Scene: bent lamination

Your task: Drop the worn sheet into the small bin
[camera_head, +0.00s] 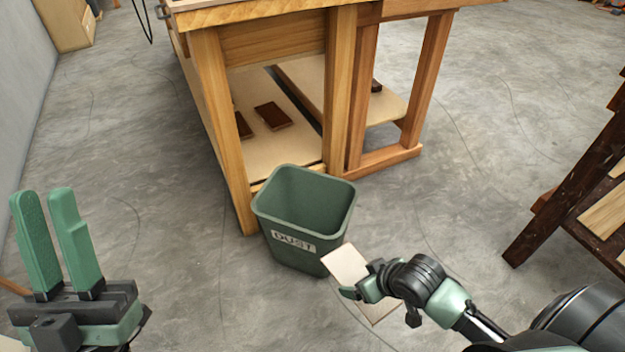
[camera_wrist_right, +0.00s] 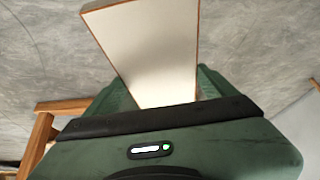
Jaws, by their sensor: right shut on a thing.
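The small bin (camera_head: 285,222) is green, labelled DUST, and stands open and upright on the floor beside the workbench leg. My right gripper (camera_head: 362,284) is shut on the worn sheet (camera_head: 346,264), a pale thin rectangular piece, just to the right of and nearer than the bin. In the head view the sheet's upper corner is close to the bin's lower right side; I cannot tell if they touch. The sheet (camera_wrist_right: 155,50) fills the middle of the right wrist view, with brown edges. My left gripper (camera_head: 48,235) is open and empty at the left.
A wooden workbench (camera_head: 340,90) stands behind the bin, with dark brown blocks (camera_head: 273,115) on its lower shelf. A dark wooden rack (camera_head: 570,190) stands at the right. The concrete floor is clear to the left and between bin and rack.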

